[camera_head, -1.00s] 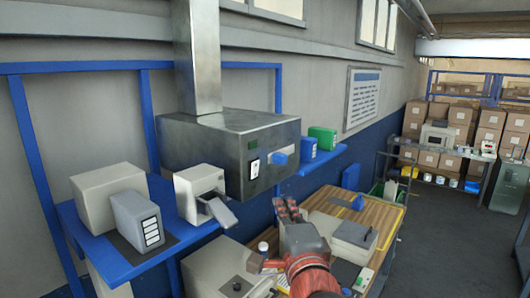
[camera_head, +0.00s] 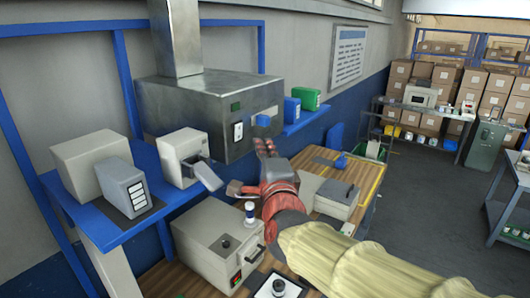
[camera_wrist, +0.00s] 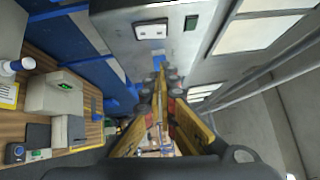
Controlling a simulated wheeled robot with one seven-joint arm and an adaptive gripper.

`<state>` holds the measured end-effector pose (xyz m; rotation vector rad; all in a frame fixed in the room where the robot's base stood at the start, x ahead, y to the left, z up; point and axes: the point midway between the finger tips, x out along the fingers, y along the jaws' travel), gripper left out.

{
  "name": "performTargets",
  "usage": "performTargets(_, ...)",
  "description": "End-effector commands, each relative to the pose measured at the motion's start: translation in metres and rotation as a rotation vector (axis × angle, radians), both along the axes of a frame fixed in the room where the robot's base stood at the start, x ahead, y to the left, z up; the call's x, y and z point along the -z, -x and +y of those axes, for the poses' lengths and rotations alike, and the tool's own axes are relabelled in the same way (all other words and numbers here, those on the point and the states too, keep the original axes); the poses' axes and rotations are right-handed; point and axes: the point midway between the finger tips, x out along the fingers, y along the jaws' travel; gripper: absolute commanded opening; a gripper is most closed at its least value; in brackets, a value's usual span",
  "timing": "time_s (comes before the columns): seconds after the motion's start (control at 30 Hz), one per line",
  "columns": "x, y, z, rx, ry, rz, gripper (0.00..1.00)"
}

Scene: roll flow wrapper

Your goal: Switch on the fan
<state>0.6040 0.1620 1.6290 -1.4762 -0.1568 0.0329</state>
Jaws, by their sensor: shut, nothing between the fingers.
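A metal hood box (camera_head: 185,110) with a square duct rising from it hangs on the back wall; I take it for the fan. Its front carries a white switch plate (camera_head: 238,131), a small green patch (camera_head: 236,106) and a blue part (camera_head: 262,120). My gripper (camera_head: 265,146) is shut and empty, just below the blue part; touching cannot be told. In the wrist view, the switch plate (camera_wrist: 152,31) and green patch (camera_wrist: 190,22) are at the top, beyond my fingertips (camera_wrist: 160,78). The switch's position is too small to tell.
A blue shelf (camera_head: 112,225) with grey and white devices runs along the left. Blue and green boxes (camera_head: 306,99) stand right of the hood. A grey machine (camera_head: 205,240) and wooden worktable (camera_head: 325,157) lie below. Open floor (camera_head: 415,200) is at right.

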Motion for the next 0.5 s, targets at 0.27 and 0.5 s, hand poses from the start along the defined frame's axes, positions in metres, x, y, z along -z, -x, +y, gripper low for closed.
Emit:
performTargets(0.27,-0.006,-0.045,0.01,-0.002,0.0,0.002,0.0)
performTargets(0.5,-0.009,-0.059,0.031,-0.002,-0.001,0.001,0.0)
